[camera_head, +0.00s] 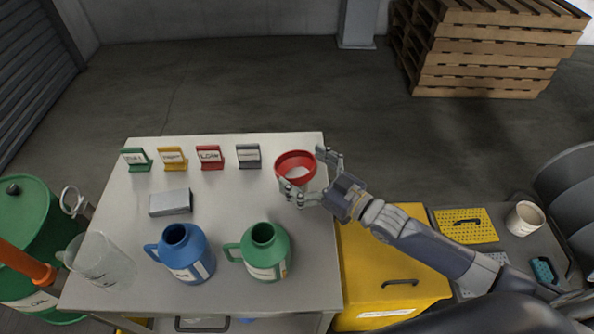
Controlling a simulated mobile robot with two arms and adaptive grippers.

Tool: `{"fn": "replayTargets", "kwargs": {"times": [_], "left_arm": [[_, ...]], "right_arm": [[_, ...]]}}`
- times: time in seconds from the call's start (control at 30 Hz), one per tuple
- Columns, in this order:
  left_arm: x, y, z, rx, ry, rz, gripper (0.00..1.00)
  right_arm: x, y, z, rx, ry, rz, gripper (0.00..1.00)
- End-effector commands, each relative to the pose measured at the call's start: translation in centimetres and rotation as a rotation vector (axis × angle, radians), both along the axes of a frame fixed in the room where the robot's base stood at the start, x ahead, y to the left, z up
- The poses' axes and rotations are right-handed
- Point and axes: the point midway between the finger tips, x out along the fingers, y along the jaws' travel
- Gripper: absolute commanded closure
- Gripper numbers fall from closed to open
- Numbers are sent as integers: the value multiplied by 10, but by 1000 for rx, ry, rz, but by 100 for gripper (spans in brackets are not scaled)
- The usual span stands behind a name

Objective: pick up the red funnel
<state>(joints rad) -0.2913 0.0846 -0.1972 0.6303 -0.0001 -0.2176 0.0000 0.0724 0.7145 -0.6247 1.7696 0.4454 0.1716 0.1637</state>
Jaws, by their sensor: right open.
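The red funnel (295,159) is near the right edge of the white table, wide mouth up. My right gripper (308,174) reaches in from the right at the funnel. Its fingers are open, one beyond the funnel's right side and one in front of its near side. I cannot tell whether they touch it. The funnel's lower part is partly hidden by the near finger. My left gripper is not visible.
The white table (215,215) also holds a blue jug (185,250), a green jug (264,252), a clear beaker (103,262), a grey block (170,202) and several small label stands (210,157). A yellow cabinet (385,265) stands right of it.

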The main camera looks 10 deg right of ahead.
Motion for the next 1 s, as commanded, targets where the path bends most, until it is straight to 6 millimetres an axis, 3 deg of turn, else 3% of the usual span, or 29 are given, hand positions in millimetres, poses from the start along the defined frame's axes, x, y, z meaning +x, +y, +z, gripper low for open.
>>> {"fn": "replayTargets", "kwargs": {"times": [0.17,0.43,0.63,1.0], "left_arm": [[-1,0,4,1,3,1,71],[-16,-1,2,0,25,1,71],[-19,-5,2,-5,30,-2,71],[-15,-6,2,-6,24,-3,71]], "right_arm": [[16,12,1,2,-1,0,0],[17,13,0,0,0,0,0],[17,13,0,0,0,0,40],[17,13,1,1,-1,0,44]]}}
